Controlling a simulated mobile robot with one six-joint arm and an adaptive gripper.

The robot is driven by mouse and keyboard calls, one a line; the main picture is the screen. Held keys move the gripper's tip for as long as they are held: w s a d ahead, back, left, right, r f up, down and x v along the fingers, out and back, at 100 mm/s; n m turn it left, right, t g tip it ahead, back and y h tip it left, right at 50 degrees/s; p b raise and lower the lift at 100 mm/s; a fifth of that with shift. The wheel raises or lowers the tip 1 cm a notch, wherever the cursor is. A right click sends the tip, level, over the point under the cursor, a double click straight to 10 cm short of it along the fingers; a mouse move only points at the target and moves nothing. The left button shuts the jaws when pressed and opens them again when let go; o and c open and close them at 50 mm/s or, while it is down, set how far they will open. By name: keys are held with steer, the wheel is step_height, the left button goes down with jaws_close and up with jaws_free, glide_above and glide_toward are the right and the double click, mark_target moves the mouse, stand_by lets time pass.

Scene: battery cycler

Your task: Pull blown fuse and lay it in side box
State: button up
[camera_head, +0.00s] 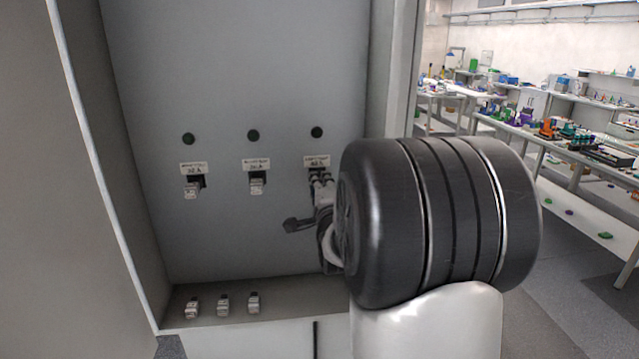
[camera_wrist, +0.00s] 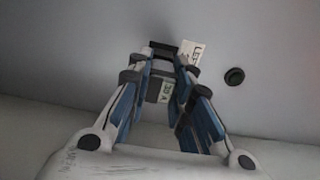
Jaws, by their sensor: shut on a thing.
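My gripper (camera_head: 321,184) is at the right-hand fuse holder of the cabinet's back panel. In the wrist view its two fingers (camera_wrist: 163,62) are closed on the sides of a fuse (camera_wrist: 158,90), a small grey block with a pale label. The dark holder opening (camera_wrist: 165,47) shows just beyond the fingertips; I cannot tell how far the fuse sits in it. In the head view my fingers mostly hide this fuse. A left fuse (camera_head: 192,189) and a middle fuse (camera_head: 257,187) sit in their holders under white labels. I cannot make out a side box.
Three loose fuses, left (camera_head: 192,308), middle (camera_head: 223,304) and right (camera_head: 254,302), stand on the cabinet's bottom ledge (camera_head: 290,290). Round dark lamps, such as the right one (camera_head: 317,132), sit above the holders. The cabinet's side wall (camera_head: 115,200) bounds the left. Workbenches stand far right.

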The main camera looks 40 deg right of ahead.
steer(key=shift+b+v, duration=0.9)
steer(key=shift+v, duration=1.55)
steer(key=w+a+f+n+t+y+b, duration=0.1)
steer(key=w+a+f+n+y+b, duration=0.2)
steer(key=a+f, duration=0.8)
steer(key=w+a+f+n+t+y+b, duration=0.1)
steer(key=w+a+f+n+y+b, duration=0.2)
steer(key=a+f, duration=0.9)
steer(key=w+a+y+b, duration=0.1)
steer(key=a+y+b, duration=0.1)
steer(key=a, duration=0.6)
steer(key=shift+w+f+t+y, duration=0.3)
steer(key=shift+w+t+y, duration=0.1)
steer(key=shift+y, duration=0.4)
steer(key=shift+d, duration=0.1)
